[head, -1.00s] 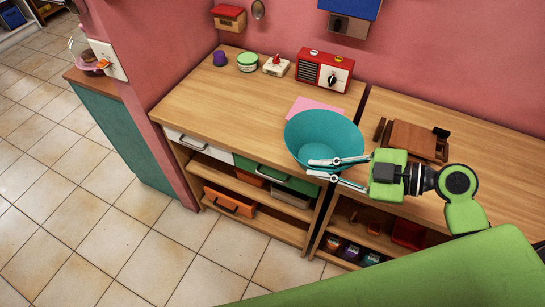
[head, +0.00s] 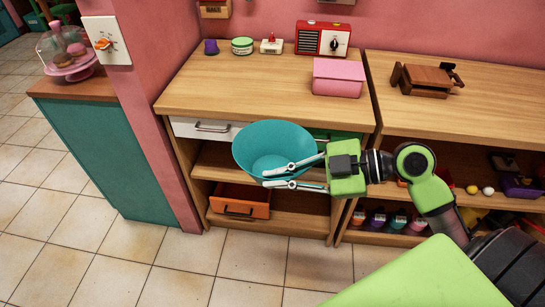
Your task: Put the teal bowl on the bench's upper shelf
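The teal bowl (head: 262,143) is in front of the bench (head: 265,85), its opening tilted toward me. My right gripper (head: 268,180) is at the bowl's right side, one finger over the inside and the other outside below, with the bowl's wall between them. The bowl appears held off any surface. The bench's upper shelf (head: 213,162), an open board under the drawers, shows to the left of the bowl; the bowl and gripper hide much of the rest. My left gripper is out of view.
An orange box (head: 240,202) is on the lower shelf. A white drawer (head: 205,129) and a green drawer (head: 330,134) are above the upper shelf. A pink box (head: 338,78) and red radio (head: 322,38) stand on the bench top. The floor (head: 180,265) in front is clear.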

